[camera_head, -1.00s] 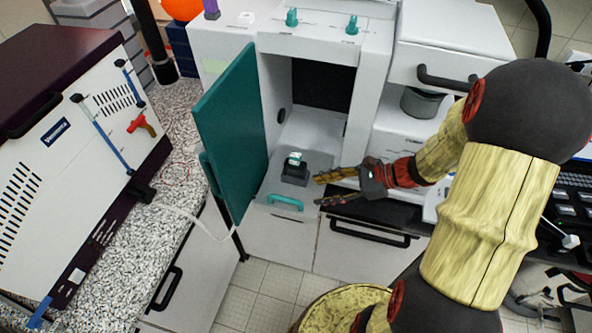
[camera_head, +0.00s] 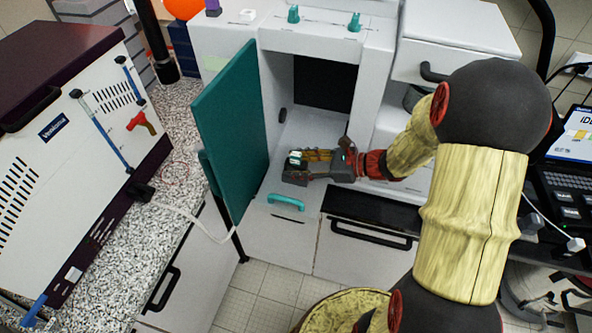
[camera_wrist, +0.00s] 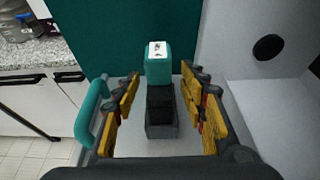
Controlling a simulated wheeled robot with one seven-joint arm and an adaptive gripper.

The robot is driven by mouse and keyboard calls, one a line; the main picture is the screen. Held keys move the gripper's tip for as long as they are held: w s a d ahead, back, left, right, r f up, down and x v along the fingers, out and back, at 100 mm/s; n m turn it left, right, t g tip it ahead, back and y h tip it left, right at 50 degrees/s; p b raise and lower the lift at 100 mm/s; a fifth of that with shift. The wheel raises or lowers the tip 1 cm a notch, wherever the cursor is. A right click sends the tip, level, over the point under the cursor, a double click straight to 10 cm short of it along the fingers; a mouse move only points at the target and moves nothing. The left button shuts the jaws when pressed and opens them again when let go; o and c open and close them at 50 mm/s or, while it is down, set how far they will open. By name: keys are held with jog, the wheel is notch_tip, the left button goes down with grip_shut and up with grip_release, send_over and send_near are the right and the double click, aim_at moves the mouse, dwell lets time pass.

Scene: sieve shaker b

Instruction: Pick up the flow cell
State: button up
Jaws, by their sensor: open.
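The flow cell is a small teal block with a white top. In the wrist view the flow cell (camera_wrist: 158,64) stands upright at the far end of a dark grey holder (camera_wrist: 160,128). In the head view the flow cell (camera_head: 295,157) shows just beyond my fingertips, partly hidden by them. My gripper (camera_head: 308,164) is level with it inside the open compartment, coming from the right. In the wrist view my gripper (camera_wrist: 159,95) is open, with one yellow finger on each side of the holder and nothing between the pads touching them.
The open teal door (camera_head: 232,135) stands close to the left of my gripper. A teal handle (camera_head: 286,202) is at the compartment's front. The compartment's white side wall (camera_wrist: 265,85) is to the right in the wrist view. A white instrument (camera_head: 70,165) stands at left.

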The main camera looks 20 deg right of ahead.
jog(key=shift+w+a, duration=0.1)
jog(key=shift+c, duration=1)
grip_shut()
